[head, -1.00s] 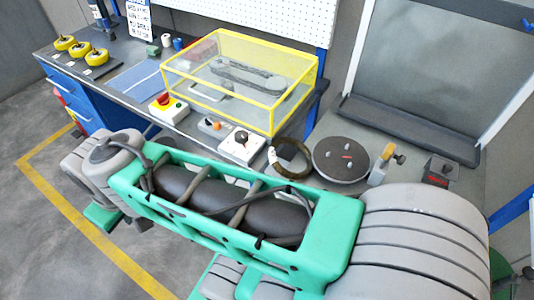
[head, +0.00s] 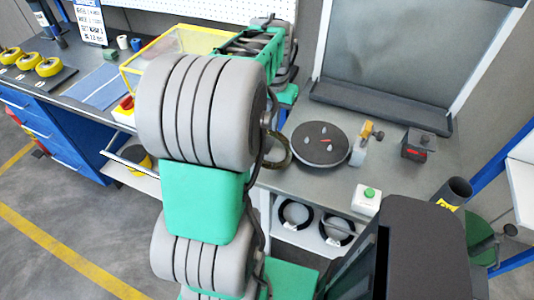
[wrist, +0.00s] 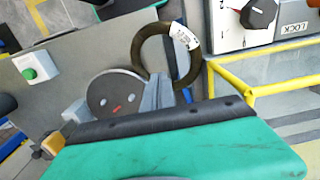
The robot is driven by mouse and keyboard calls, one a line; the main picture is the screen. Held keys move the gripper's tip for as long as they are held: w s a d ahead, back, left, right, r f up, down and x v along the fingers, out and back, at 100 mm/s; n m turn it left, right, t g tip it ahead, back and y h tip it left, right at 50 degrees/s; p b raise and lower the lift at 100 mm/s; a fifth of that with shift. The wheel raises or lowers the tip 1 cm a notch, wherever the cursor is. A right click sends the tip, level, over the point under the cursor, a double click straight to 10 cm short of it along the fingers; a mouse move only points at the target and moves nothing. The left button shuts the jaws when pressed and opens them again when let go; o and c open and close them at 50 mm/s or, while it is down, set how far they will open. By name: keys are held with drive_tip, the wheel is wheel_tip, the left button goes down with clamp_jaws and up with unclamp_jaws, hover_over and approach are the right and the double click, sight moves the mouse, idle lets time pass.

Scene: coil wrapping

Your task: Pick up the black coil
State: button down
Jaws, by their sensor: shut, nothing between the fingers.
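A dark, olive-black coil (wrist: 141,50) with a white label lies on the grey worktop beside the round dark disc (wrist: 113,97). In the head view, part of this coil (head: 286,160) shows left of the disc, and my arm hides the rest. My gripper (wrist: 160,91) is shut and empty; its fingertips overlap the lower part of the coil in the wrist view. I cannot tell how high they are above it. The head view does not show the gripper clearly. Two black rings (head: 284,217) (head: 325,236) sit on the shelf under the worktop.
A yellow-framed clear box (head: 190,40) stands left of the worktop, partly behind my arm. A tape dispenser (head: 359,150), a small dark box (head: 418,144) and a white box with a green button (head: 366,201) stand right of the disc.

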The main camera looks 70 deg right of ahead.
wheel_tip(320, 180, down, 9)
drive_tip(key=shift+a+r+p, duration=0.1)
drive_tip(key=shift+r+p, duration=0.1)
drive_tip(key=shift+p, duration=0.35)
drive_tip(key=a, duration=0.1)
drive_tip(key=a+p, duration=0.1)
drive_tip(key=a, duration=0.1)
drive_tip(key=shift+w+a+f, duration=0.15)
drive_tip(key=shift+w+f, duration=0.05)
drive_tip(key=shift+w, duration=0.05)
drive_tip(key=shift+a+f, duration=0.2)
drive_tip(key=shift+a, duration=0.05)
